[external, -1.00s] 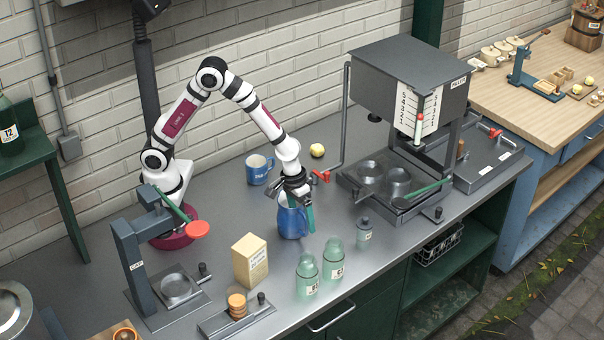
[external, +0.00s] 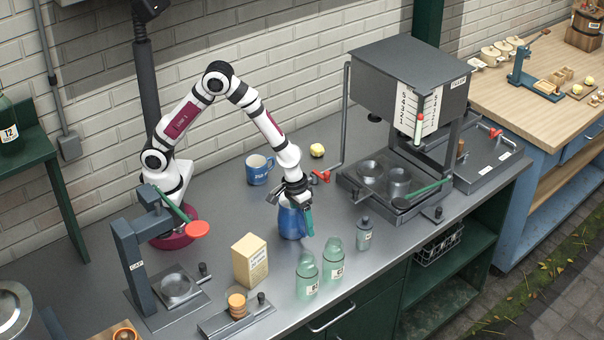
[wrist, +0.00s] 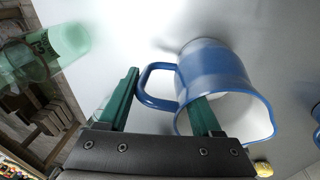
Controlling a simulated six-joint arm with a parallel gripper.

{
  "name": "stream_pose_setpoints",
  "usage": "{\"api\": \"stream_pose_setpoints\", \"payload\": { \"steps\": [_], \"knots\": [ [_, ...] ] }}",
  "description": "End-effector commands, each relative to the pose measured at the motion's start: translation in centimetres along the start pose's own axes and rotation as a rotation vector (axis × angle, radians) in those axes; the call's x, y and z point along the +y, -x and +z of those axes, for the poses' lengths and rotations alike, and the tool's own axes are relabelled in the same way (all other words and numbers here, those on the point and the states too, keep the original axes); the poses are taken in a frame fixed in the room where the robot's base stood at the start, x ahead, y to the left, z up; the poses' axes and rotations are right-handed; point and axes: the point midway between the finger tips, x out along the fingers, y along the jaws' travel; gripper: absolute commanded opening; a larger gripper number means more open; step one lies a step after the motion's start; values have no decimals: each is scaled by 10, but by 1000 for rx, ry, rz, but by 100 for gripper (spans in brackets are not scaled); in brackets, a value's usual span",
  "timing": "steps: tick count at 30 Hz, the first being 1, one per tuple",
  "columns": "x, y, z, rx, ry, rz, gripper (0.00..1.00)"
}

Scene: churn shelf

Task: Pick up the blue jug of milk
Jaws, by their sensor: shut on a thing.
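The blue jug (external: 290,222) stands on the grey metal counter, below my gripper (external: 301,207). In the wrist view the jug (wrist: 213,68) shows its open mouth toward the camera and its handle toward the left. My gripper (wrist: 160,108) has green fingers, one to the left of the handle and one at the jug's rim, apparently just inside the mouth. It is shut on the jug, with the handle side between the fingers. The jug's base appears to be on the counter or very close to it. Its contents are not clear.
A blue mug (external: 259,170) stands behind the jug. A cream carton (external: 250,260), two green glass bottles (external: 307,273) and a small lidded jar (external: 364,233) stand nearby. The dark dispensing machine (external: 405,110) is to the right and a lever press (external: 150,255) to the left.

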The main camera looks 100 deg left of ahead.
Motion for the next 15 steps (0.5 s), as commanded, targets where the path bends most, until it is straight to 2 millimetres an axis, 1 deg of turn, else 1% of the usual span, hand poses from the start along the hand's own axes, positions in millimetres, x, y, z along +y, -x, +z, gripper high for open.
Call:
{"api": "stream_pose_setpoints", "payload": {
  "steps": [10, 15],
  "knots": [
    [0, 1, -1, 2, -1, 1, 0],
    [2, 9, -2, 2, 0, 2, 0]
  ]
}}
